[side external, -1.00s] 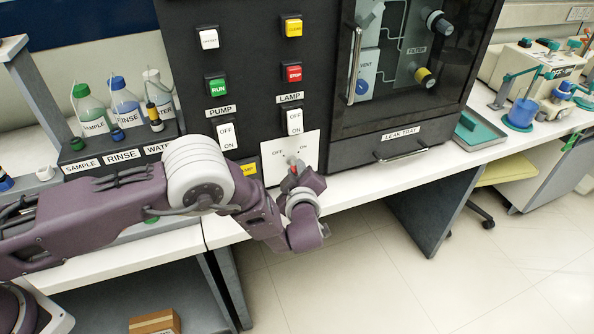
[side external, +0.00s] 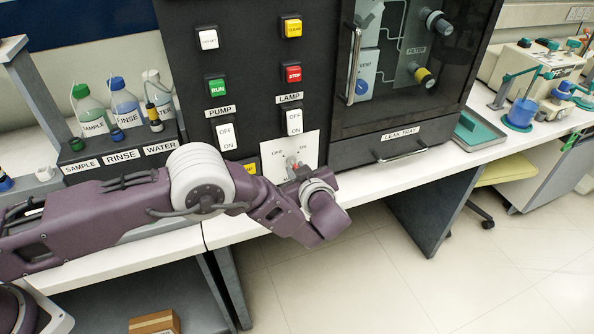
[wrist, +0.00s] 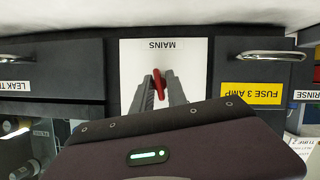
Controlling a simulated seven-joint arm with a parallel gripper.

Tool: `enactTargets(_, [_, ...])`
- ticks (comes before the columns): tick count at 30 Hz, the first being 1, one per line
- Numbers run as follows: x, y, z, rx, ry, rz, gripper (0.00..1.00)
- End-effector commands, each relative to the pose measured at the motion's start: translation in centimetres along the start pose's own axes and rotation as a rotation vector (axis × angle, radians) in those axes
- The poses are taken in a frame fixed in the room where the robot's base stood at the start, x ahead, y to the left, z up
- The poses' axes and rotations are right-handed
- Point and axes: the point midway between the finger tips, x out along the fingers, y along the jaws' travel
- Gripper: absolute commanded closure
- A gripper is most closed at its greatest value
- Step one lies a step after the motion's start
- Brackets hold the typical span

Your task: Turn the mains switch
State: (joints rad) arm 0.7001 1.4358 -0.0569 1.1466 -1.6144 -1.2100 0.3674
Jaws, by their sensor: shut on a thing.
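The mains switch (wrist: 158,84) is a red handle on a white plate (wrist: 188,62) marked MAINS, which appears upside down in the wrist view. My gripper (wrist: 160,92) has one finger on each side of the red handle and is shut on it. In the side view the white plate (side external: 312,142) shows OFF at its left and ON at its right. There my gripper (side external: 292,168) is at the plate's lower middle, and only a little red of the handle shows. The handle's exact angle is hard to read, as my fingers and wrist cover much of it.
A PUMP rocker switch (side external: 227,133) and a LAMP rocker switch (side external: 294,122) sit above the plate. A LEAK TRAY handle (side external: 402,153) juts out to the right. Bottles in a rack (side external: 80,155) stand left, near my arm. The floor in front is clear.

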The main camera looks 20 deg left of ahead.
Motion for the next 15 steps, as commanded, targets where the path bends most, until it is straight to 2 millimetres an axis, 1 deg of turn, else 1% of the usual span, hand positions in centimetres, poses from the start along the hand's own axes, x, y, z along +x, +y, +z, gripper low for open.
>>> enactTargets(9, [-0.04, 0.2, 0.1, 0.246, 0.0, -0.1, 1.0])
enactTargets(15, [-0.3, 0.73, 0.47, 0.347, -0.004, -0.126, 1.0])
